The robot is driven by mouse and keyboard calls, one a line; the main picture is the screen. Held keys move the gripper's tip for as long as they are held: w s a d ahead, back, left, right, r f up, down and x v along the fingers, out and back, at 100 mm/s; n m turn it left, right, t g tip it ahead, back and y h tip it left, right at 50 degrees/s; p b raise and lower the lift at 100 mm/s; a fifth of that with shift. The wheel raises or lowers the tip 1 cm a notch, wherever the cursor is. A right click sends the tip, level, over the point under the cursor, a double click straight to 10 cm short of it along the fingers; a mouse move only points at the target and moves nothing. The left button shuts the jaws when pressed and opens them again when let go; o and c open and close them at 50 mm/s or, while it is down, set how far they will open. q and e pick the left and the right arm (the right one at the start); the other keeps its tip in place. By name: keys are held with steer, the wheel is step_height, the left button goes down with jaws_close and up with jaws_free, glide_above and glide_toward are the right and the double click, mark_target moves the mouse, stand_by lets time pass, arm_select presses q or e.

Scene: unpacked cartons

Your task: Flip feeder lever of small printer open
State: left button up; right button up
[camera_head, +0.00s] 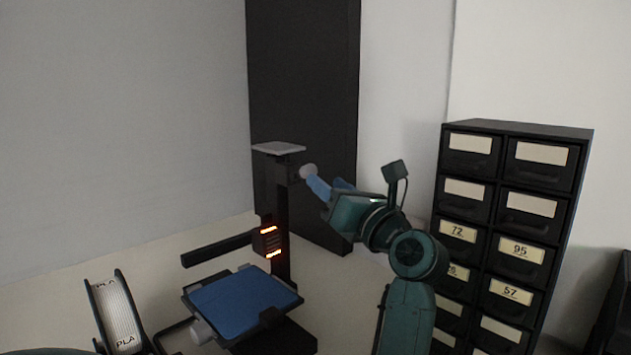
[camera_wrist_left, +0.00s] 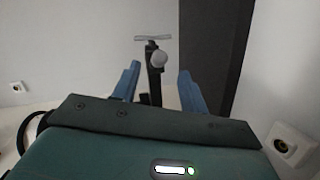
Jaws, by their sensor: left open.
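The small printer (camera_head: 281,225) has a black upright column, a blue bed (camera_head: 240,302) low in front and a flat pale plate on top. A round pale knob (camera_head: 308,171) sticks out at the right of its head, under the plate; I cannot tell for sure that it is the feeder lever. My left gripper (camera_head: 329,184) is open, its blue fingers close to the knob from the right. In the left wrist view the knob (camera_wrist_left: 158,58) shows between the fingers (camera_wrist_left: 159,72), apart from both; the distance ahead is hard to tell. My right gripper is not in view.
A spool labelled PLA (camera_head: 118,315) stands left of the bed. A black drawer cabinet (camera_head: 512,225) with numbered labels stands to the right of my arm. A tall dark panel (camera_head: 303,90) rises behind the printer.

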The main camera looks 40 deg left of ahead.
arm_select(q)
steer(key=b+v, duration=0.1)
steer(key=v, duration=0.4)
steer(key=shift+s+d, duration=0.15)
steer(key=shift+d, duration=0.2)
